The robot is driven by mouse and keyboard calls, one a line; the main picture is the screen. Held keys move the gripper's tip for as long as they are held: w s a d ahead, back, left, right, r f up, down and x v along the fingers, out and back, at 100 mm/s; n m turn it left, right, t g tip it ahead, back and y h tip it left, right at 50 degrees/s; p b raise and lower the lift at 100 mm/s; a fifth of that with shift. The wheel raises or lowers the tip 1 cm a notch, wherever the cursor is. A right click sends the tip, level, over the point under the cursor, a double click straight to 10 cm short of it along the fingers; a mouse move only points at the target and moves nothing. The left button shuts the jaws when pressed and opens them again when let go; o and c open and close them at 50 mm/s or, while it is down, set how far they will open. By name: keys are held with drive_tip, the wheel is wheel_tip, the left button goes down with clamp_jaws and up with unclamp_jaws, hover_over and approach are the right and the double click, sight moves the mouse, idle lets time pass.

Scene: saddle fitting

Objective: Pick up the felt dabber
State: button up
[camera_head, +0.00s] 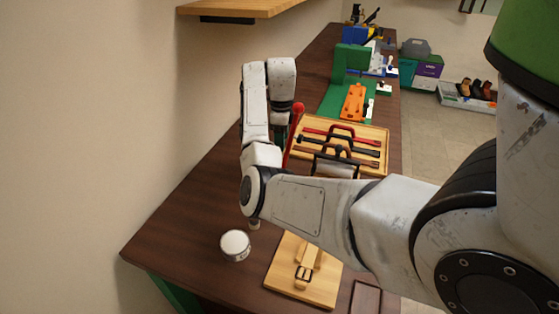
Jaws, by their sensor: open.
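I cannot clearly make out the felt dabber. A small pale stub (254,224) shows just below my arm's elbow on the dark bench, mostly hidden by the arm; I cannot tell whether it is the dabber. My gripper (281,124) hangs at the end of my arm, over the far-left part of the bench. It is open, but its fingertips are largely hidden behind my arm. A red upright handle (294,133) shows just right of it; I cannot tell whether they touch.
A white-topped tin (235,246) and a wooden board with a buckled strap (285,287) are at the near end of the bench (190,225). A wooden tray (376,133) holds red- and black-handled tools. Beyond it are an orange part (354,102) and a green stand (350,60).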

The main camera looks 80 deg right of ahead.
drive_tip(key=shift+w+f+p, duration=0.2)
drive_tip(key=shift+f+p, duration=0.15)
drive_tip(key=shift+f, duration=1.85)
clamp_jaws()
